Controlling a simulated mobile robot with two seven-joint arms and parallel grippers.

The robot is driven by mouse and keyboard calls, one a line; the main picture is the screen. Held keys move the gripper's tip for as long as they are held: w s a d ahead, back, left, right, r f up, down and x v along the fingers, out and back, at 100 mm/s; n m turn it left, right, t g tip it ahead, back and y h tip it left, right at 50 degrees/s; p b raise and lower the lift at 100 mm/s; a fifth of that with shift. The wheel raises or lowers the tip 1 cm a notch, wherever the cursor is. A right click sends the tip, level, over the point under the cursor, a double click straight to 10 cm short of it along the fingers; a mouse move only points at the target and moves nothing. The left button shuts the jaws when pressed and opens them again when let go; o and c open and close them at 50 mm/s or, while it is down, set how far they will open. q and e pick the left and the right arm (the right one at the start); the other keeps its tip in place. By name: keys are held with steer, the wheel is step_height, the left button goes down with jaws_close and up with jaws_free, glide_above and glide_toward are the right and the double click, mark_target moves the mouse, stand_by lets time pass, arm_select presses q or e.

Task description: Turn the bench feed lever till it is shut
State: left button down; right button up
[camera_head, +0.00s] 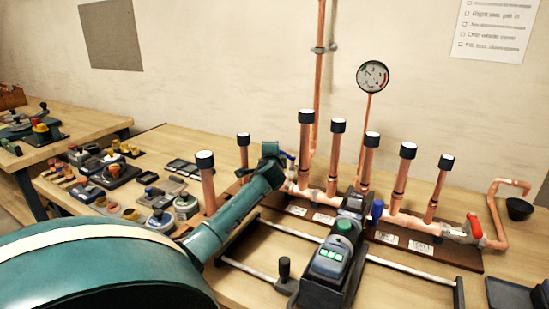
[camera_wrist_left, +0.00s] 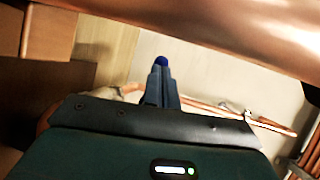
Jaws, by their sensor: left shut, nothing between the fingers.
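My left gripper (camera_head: 282,156) reaches in from the left to the left part of the copper manifold (camera_head: 320,196). In the left wrist view its fingers (camera_wrist_left: 160,85) are shut, with nothing between them. A small blue tip (camera_wrist_left: 161,61) shows just past the fingertips; I cannot tell if they touch it. In the head view a small blue part (camera_head: 291,160) lies beside the fingertips, largely hidden. A red lever (camera_head: 475,227) sits on a valve at the manifold's right end, well away from the gripper. I cannot tell which lever is the bench feed. My right gripper is not in view.
Capped copper risers (camera_head: 305,140) stand close around the gripper. A pressure gauge (camera_head: 373,77) stands behind. A dark device with green lights (camera_head: 328,262) sits by rails (camera_head: 400,272) in front. Tools and fittings cover the bench at left. A copper pipe (camera_wrist_left: 220,25) crosses the wrist view's top.

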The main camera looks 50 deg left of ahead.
arm_select(q)
steer(key=shift+w+a, duration=0.2)
steer(key=shift+a, duration=0.2)
steer(key=shift+r, duration=0.25)
stand_by(0.3)
steer(key=v, duration=1.3)
steer(key=shift+s+d+f, duration=0.1)
steer(key=shift+f, duration=0.15)
